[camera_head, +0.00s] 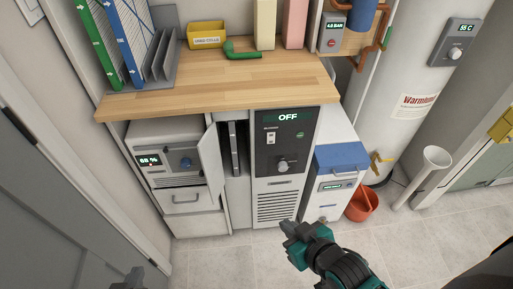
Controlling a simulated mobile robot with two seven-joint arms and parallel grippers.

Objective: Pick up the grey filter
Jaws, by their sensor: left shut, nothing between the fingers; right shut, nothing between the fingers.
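A grey framed panel, which looks like the grey filter (235,148), stands upright in a narrow slot behind an open door (211,163) in the low cabinet. Only its front edge shows, so I cannot be sure what it is. A green-framed filter (97,45) and a blue-framed filter (128,45) stand in a grey rack (163,62) on the worktop. My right gripper (287,228) is shut and empty, in front of and below the slot, to its right. My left gripper (132,281) is shut and empty at the bottom edge, mostly cut off and away from the slot.
The wooden worktop (205,78) overhangs the units and carries a yellow bin (206,35) and green pipe (243,51). A control panel (283,143) reads OFF. A blue-lidded unit (341,157) and orange bucket (362,204) stand right. Tiled floor (215,258) is clear in front.

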